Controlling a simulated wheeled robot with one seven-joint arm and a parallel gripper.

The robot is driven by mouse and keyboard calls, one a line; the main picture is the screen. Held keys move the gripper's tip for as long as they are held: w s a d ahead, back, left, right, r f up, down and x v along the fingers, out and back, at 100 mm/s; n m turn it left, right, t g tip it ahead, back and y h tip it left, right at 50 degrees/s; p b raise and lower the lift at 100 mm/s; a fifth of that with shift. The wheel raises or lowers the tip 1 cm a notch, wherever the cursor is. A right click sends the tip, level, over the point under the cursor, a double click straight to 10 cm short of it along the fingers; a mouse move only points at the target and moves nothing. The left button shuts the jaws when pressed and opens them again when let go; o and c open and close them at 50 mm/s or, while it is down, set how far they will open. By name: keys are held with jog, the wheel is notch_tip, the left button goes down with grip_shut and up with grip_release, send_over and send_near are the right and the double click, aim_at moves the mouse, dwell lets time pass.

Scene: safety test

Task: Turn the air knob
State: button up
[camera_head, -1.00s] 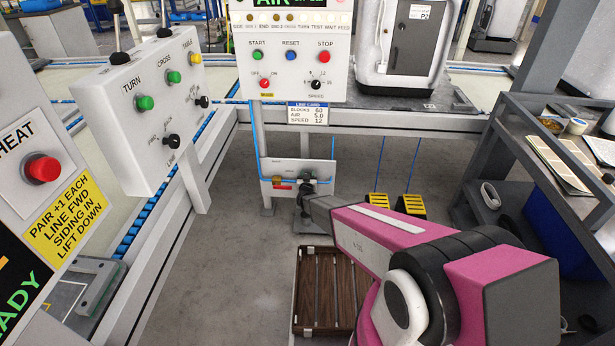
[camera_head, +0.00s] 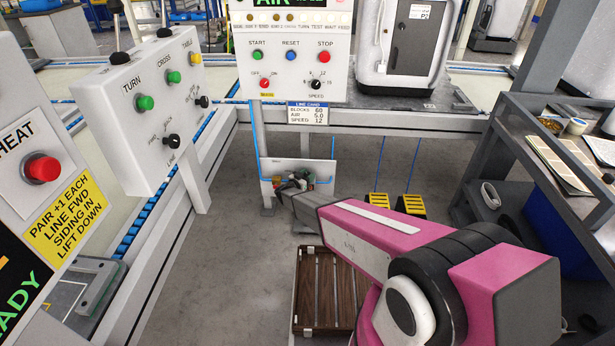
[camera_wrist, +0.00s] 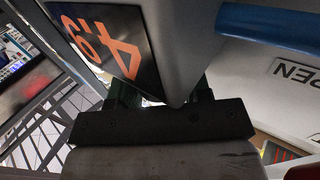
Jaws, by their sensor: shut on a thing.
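In the wrist view, the dark fingers of my gripper (camera_wrist: 160,98) are at a grey housing, closed on a part hidden there. A dark display (camera_wrist: 105,40) with tilted orange digits, apparently 4.9, is close by. The line card (camera_head: 307,113) reads AIR 5.0.
The control box (camera_head: 290,60) with buttons and knobs is above the panel. The TURN/CROSS/TABLE box (camera_head: 150,125) stands at left. Yellow-black pedals (camera_head: 411,204) and a slatted wooden crate (camera_head: 325,290) are low near my arm. A cluttered workbench (camera_head: 520,110) is at right. Floor at centre left is clear.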

jog(key=shift+h, duration=0.3)
jog(key=o, duration=0.9)
jog(key=shift+c, duration=0.2)
jog(key=n+t+y, duration=0.1)
jog(key=n+y, duration=0.1)
jog(key=y, duration=0.1)
jog(key=n+t+y, duration=0.2)
jog(key=n+y, duration=0.1)
jog(key=y, duration=0.1)
jog(key=shift+y, duration=0.3)
jog(key=shift+n+y, duration=1.45)
jog(key=shift+y, duration=0.8)
jog(key=shift+n+y, duration=1.45)
jog(key=shift+y, duration=0.8)
jog(key=shift+n+y, duration=0.5)
jog(key=shift+y, duration=0.2)
